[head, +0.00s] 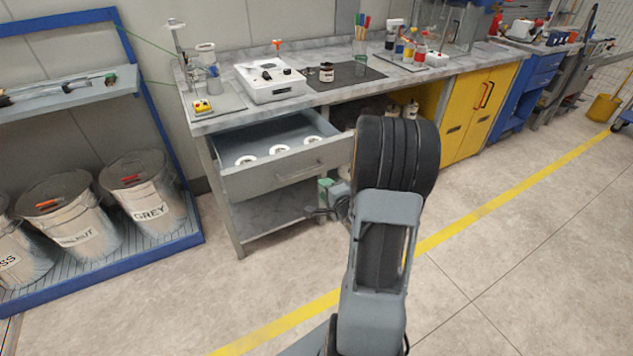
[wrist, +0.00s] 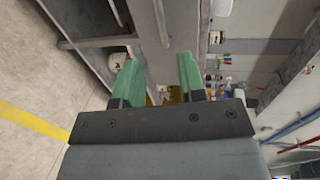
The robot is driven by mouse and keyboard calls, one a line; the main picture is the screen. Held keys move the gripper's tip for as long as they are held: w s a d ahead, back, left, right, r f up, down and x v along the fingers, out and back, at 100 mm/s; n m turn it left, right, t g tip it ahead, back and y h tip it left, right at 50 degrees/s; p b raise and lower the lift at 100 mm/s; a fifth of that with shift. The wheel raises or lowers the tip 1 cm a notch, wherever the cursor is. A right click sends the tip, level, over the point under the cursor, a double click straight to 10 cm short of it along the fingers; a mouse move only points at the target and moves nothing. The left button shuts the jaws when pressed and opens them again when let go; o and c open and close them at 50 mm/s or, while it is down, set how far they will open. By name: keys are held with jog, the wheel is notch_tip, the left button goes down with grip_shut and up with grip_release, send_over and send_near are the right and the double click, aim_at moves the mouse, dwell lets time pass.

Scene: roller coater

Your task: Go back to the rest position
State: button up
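My arm rises through the middle of the head view. My gripper (head: 325,192) is partly hidden behind it, with a green finger showing just below the right part of the open drawer front. In the wrist view my gripper (wrist: 158,62) has its two green fingers spread apart with nothing between them. The grey drawer (head: 285,168) is pulled out and holds three white ring-shaped items (head: 278,150). Its handle (head: 300,172) appears clear of my fingers. The grey drawer front also fills the middle of the wrist view (wrist: 165,30).
The workbench top (head: 225,122) carries a white device (head: 270,80), a dark jar (head: 326,72) on a black mat, and bottles. A yellow cabinet (head: 470,112) stands right. Labelled buckets (head: 145,195) stand on a blue rack at left. The floor in front is clear.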

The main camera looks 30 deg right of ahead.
jog(key=s+d+f+n+g+h+p, duration=0.2)
jog(key=s+f+n+g, duration=0.3)
jog(key=s+n+g, duration=0.4)
jog(key=s+a+r+n+g+y+p, duration=0.1)
jog(key=a+r+n+p, duration=0.3)
jog(key=a+r, duration=0.7)
jog(key=s+a+r+n+g+y+p, duration=0.2)
jog(key=s+a+r+n+p, duration=0.2)
jog(key=a+r, duration=0.8)
jog(key=shift+s+a+r+n+y, duration=0.15)
jog(key=shift+r+n+y, duration=0.25)
jog(key=shift+r+n, duration=0.65)
jog(key=shift+f, duration=0.2)
dwell(2.5)
